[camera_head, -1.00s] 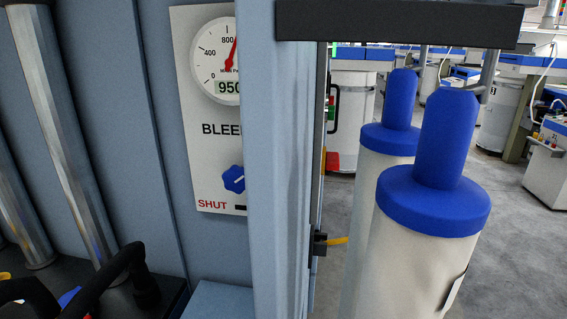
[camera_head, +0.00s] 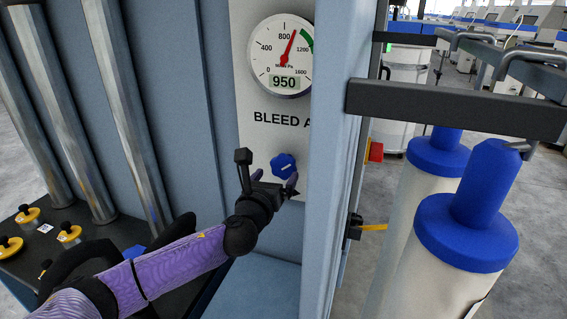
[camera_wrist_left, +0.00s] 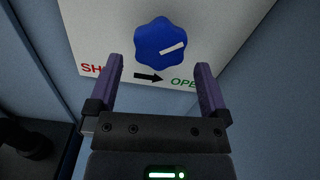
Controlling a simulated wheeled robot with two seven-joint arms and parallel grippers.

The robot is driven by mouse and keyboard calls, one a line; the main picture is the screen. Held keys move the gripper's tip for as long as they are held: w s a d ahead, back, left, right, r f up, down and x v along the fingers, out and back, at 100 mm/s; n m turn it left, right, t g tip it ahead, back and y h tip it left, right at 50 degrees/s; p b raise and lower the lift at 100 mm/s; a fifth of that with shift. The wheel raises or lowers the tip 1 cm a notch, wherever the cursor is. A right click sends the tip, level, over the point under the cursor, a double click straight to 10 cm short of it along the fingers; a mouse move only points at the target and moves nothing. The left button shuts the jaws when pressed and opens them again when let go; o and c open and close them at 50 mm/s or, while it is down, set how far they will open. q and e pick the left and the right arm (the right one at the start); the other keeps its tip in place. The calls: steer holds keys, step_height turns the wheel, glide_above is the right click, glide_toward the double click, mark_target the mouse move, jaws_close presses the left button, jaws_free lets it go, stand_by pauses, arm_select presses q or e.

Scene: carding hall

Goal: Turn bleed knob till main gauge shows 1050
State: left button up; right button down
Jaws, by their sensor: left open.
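The main gauge (camera_head: 281,56) on the white panel has a red needle and a digital readout of 950. Below it, under the lettering "BLEED A", is the blue lobed bleed knob (camera_head: 284,166) with a white pointer line. In the left wrist view the knob (camera_wrist_left: 161,44) sits just beyond my fingertips, its line pointing right and slightly up. My left gripper (camera_head: 272,181) is open in front of the panel just below the knob; in the wrist view its two purple fingers (camera_wrist_left: 158,66) stand apart with nothing between them. My right gripper is out of view.
A light blue frame post (camera_head: 320,180) stands close right of the knob and hides part of the panel. Blue-topped white cylinders (camera_head: 468,235) stand further right below a dark bar (camera_head: 450,110). Yellow-and-black knobs (camera_head: 68,234) sit on a dark deck at lower left.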

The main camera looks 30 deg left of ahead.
mark_target(281, 169)
arm_select(q)
steer(key=x, duration=0.5)
steer(key=shift+w+a, duration=0.1)
steer(key=shift+w, duration=0.2)
steer(key=shift+f, duration=0.1)
steer(key=c, duration=1)
steer(key=shift+n, duration=0.3)
steer(key=n, duration=1.1)
steer(key=shift+a, duration=0.1)
steer(key=shift+f+n, duration=0.1)
steer(key=shift+n, duration=0.4)
